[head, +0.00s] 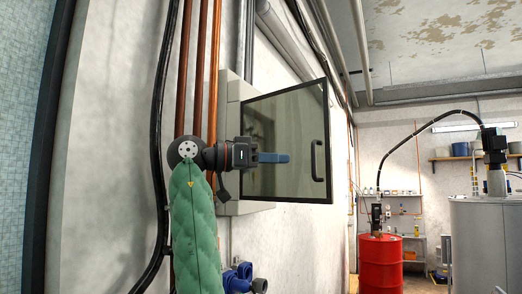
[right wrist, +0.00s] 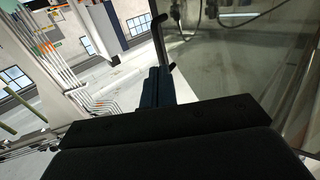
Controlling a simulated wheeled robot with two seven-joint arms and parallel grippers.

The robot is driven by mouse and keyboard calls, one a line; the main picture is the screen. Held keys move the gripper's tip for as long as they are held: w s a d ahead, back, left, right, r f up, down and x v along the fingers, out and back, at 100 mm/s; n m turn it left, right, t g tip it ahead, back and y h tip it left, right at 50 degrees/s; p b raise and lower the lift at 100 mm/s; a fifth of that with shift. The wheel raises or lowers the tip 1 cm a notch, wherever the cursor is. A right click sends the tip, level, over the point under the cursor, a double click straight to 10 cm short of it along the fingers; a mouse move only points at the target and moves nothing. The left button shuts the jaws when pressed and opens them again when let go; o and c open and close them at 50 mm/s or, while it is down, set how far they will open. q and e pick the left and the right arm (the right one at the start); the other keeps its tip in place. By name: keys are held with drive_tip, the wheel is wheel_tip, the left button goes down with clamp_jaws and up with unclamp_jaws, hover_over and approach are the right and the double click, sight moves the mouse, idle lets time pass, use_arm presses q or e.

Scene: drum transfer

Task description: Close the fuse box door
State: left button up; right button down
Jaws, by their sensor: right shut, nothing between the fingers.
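The fuse box (head: 229,95) is a light grey cabinet on the wall in the head view. Its dark-framed glass door (head: 290,115) stands open, angled out from the box, with a black bar handle (head: 317,160) near its right edge. My right gripper (head: 287,158) is shut and empty, its blue fingers in front of the glass, left of the handle. I cannot tell whether they touch the door. In the right wrist view the shut fingers (right wrist: 157,86) point toward the handle (right wrist: 164,42), with the glass (right wrist: 240,60) at right. My left gripper is not in view.
Copper-coloured pipes (head: 200,70) and a black cable (head: 160,130) run up the wall left of the box. Blue pipe fittings (head: 240,279) are below it. A red drum (head: 380,262) and a grey tank (head: 480,240) stand at right. The space right of the door looks clear.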

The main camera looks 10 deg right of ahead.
sight(300, 159)
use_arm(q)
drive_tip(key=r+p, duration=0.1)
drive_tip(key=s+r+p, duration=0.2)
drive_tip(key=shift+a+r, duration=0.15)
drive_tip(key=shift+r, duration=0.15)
use_arm(e)
drive_tip(key=d, duration=0.5)
drive_tip(key=shift+w+d, duration=0.2)
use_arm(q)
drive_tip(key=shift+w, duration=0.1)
use_arm(e)
drive_tip(key=shift+w, duration=0.1)
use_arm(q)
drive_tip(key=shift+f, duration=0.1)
use_arm(e)
drive_tip(key=shift+d, duration=0.15)
